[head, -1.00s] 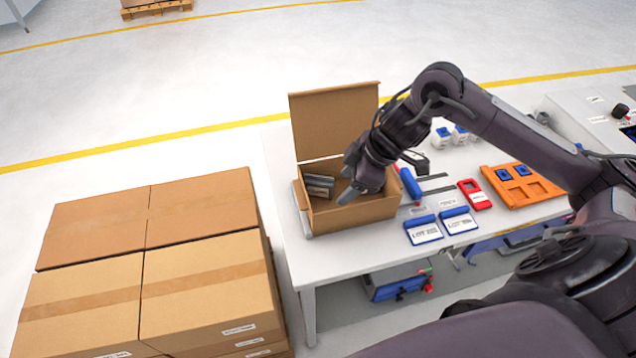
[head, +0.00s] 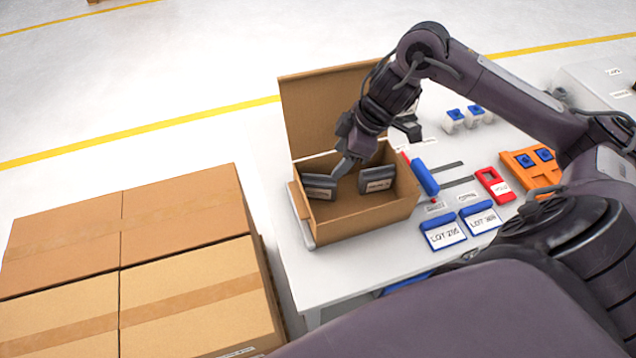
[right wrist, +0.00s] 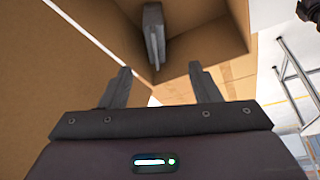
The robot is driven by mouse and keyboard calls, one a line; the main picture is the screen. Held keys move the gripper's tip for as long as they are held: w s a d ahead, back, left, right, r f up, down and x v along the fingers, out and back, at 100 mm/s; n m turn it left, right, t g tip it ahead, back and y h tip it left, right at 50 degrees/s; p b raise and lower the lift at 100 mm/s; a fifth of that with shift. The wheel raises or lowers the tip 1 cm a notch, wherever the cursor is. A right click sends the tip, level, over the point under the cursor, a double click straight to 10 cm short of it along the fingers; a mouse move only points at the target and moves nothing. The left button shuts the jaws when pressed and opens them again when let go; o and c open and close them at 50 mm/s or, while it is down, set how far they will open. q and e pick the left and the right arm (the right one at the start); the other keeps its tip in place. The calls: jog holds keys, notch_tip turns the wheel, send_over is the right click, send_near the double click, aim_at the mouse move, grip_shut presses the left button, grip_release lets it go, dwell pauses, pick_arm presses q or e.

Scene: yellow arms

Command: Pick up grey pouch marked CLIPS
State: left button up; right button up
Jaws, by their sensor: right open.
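Two dark grey pouches with tan labels are inside the open cardboard box (head: 361,222): a left pouch (head: 318,183) and a right pouch (head: 377,178). Their label print is too small to read, so I cannot tell which is marked CLIPS. My right gripper (head: 346,167) is at the box, its fingers pointing down between the pouches in the picture. In the right wrist view the gripper (right wrist: 163,88) is open with nothing between its fingers. One grey pouch (right wrist: 154,38) stands against the box wall beyond the fingertips. My left gripper is out of view.
The box's raised lid (head: 318,112) stands behind the gripper. Right of the box on the white table (head: 290,262) lie blue-topped LOT packets (head: 443,232), a red frame (head: 494,186) and an orange tray (head: 536,182). Large cartons (head: 180,285) are stacked at left.

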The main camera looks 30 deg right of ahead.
aim_at(327, 180)
jog(key=x, duration=0.2)
jog(key=d+b+x, duration=0.1)
jog(key=x, duration=0.1)
jog(key=shift+s+f, duration=0.1)
jog(key=shift+f, duration=0.1)
jog(key=p+x, duration=0.1)
jog(key=x, duration=0.4)
jog(key=shift+w+f, duration=0.2)
jog(key=shift+f, duration=0.4)
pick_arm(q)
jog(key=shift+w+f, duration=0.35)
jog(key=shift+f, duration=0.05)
